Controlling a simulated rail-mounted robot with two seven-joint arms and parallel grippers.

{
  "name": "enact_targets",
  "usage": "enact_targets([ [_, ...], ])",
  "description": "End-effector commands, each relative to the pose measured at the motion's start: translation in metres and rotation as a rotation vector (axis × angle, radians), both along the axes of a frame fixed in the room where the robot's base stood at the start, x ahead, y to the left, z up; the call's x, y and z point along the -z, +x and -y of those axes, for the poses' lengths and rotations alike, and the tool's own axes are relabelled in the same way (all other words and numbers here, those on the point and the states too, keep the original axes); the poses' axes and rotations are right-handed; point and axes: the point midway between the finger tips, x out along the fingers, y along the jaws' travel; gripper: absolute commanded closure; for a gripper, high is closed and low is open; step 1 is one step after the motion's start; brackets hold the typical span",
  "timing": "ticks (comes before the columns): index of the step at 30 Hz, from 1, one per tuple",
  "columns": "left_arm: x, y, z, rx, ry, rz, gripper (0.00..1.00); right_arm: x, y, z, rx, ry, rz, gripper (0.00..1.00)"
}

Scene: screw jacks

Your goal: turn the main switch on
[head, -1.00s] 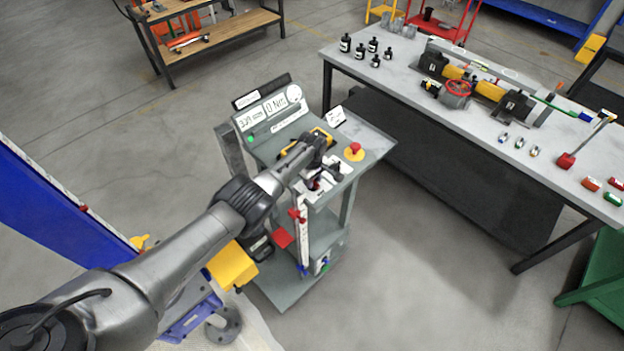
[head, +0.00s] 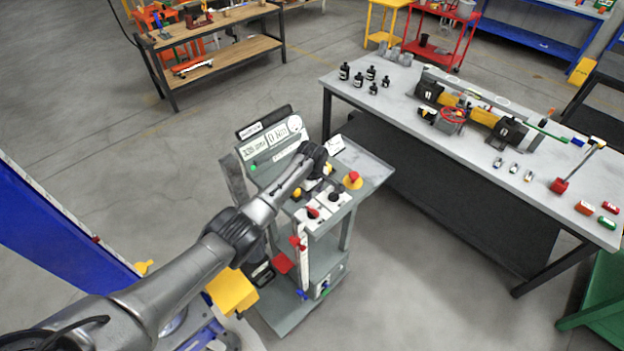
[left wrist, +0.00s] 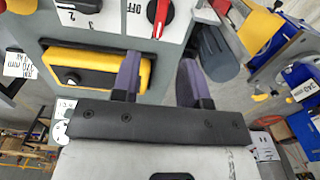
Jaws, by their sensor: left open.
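The main switch is a red rotary knob (head: 313,212) on a white plate on the grey console (head: 366,165). In the left wrist view the red knob (left wrist: 160,14) is at the top, with "OFF" printed beside it; its set position is hard to tell. My left gripper (head: 320,165) is over the console, beyond the knob and apart from it. In the left wrist view its two fingers (left wrist: 158,78) are spread and empty, with the knob beyond their tips. In the head view the fingers are mostly hidden by the wrist. My right gripper is not in view.
A black selector knob (left wrist: 80,14) numbered 2 and 3 sits beside the switch. A red stop button (head: 354,177) on yellow is at the console's right. A workbench (head: 440,118) stands farther right.

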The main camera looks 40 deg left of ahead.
Motion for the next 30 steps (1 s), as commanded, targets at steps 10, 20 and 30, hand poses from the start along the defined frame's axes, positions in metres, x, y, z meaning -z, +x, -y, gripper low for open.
enact_targets([
  [10, -0.037, 0.0, 0.0, -0.001, 0.0, 0.001, 0.6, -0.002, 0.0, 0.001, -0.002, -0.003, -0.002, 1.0],
  [20, -0.041, 0.0, 0.0, -0.001, 0.0, 0.0, 0.6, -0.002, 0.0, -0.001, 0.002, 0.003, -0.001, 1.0],
  [30, -0.041, 0.0, 0.0, 0.0, 0.0, 0.0, 0.6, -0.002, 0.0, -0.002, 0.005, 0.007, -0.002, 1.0],
])
